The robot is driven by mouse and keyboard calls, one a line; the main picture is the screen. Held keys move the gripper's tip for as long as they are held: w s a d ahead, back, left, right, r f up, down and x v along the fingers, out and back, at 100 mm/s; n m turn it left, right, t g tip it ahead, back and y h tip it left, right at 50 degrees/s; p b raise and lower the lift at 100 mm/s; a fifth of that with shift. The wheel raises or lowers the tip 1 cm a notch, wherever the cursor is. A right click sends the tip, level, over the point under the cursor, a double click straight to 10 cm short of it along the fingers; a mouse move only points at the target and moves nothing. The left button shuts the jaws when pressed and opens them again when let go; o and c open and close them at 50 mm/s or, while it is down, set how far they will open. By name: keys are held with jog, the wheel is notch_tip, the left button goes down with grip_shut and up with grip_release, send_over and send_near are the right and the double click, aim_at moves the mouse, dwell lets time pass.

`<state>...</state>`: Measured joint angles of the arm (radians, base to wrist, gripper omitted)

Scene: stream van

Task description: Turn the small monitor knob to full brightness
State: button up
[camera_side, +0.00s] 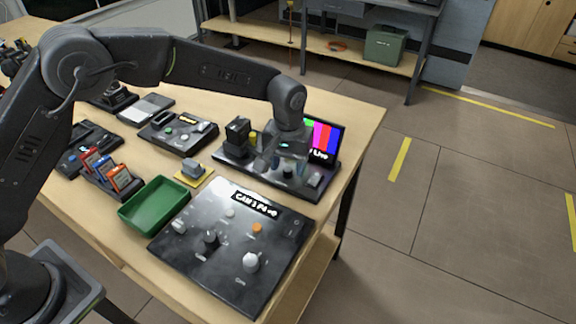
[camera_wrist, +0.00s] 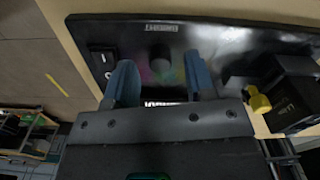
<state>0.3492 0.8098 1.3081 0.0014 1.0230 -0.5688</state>
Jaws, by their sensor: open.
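The monitor unit is a black panel (camera_wrist: 218,32) with a small screen showing colour bars (camera_side: 322,134). A small dark round knob (camera_wrist: 159,58) sits on it below a "BRIGHT" label (camera_wrist: 160,27) in the wrist view. In the side view the knob (camera_side: 287,171) shows just under my fingertips. My gripper (camera_wrist: 160,76) is open, with blue fingers on either side of the knob in the wrist view; I see no contact. In the side view my gripper (camera_side: 287,163) points down over the panel. I cannot read the knob's setting.
A rocker switch (camera_wrist: 102,58) is on the panel beside the knob. A black block (camera_side: 237,131) with a yellow part (camera_wrist: 258,101) stands on the other side. A large control panel (camera_side: 190,262) with several knobs, and a green tray (camera_side: 150,219), lie nearer the side camera.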

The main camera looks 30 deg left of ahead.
jog(key=shift+f, duration=0.6)
jog(key=c, duration=0.9)
